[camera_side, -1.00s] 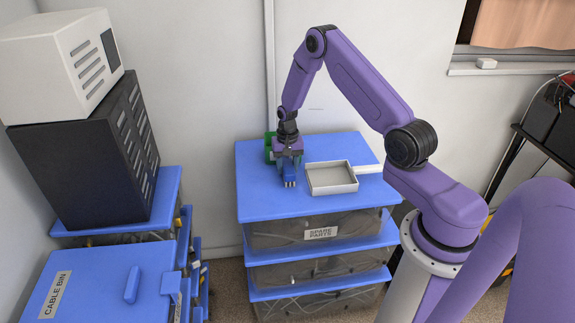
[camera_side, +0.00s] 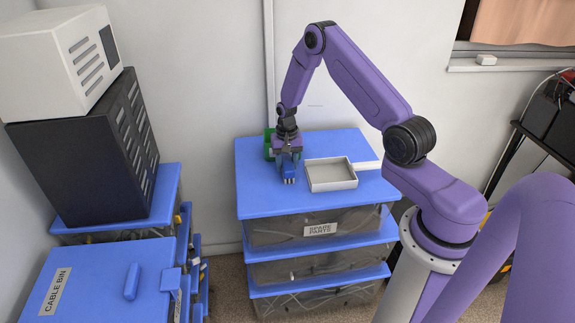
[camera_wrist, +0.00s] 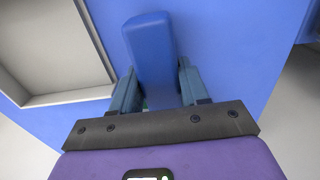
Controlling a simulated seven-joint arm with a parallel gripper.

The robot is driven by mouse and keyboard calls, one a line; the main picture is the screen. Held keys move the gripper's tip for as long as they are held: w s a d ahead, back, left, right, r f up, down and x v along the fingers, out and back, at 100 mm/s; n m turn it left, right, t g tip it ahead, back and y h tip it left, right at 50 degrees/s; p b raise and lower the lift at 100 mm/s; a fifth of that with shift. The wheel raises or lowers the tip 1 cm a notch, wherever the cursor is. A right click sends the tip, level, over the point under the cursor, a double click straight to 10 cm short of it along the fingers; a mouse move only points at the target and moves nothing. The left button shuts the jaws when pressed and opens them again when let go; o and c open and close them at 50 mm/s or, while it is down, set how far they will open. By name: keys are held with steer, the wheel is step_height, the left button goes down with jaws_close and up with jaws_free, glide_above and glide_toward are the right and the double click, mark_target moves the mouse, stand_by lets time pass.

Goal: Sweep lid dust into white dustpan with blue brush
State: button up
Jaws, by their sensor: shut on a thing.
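My gripper (camera_side: 289,162) is shut on the blue brush (camera_side: 289,172), just above or at the blue lid (camera_side: 262,198) of the top bin. Pale bristle tips show below the brush in the side view. In the wrist view the brush (camera_wrist: 152,45) extends forward from between the fingers of my gripper (camera_wrist: 158,88). The white dustpan (camera_side: 331,175) lies flat on the lid, right of the brush and apart from it, its handle pointing right. It also shows at the left of the wrist view (camera_wrist: 70,98). I cannot make out any dust on the lid.
A green open container (camera_side: 268,146) stands at the lid's back left, close behind my gripper. The lid tops stacked bins labelled SPARE PARTS. A black case with a white box (camera_side: 62,62) on it and a CABLE BIN (camera_side: 90,285) stand to the left. The lid's front is clear.

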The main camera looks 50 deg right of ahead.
steer(key=shift+s+a, duration=0.85)
steer(key=shift+s, duration=0.05)
steer(key=shift+w+d, duration=0.9)
steer(key=shift+r, duration=0.15)
stand_by(0.5)
steer(key=shift+r, duration=0.75)
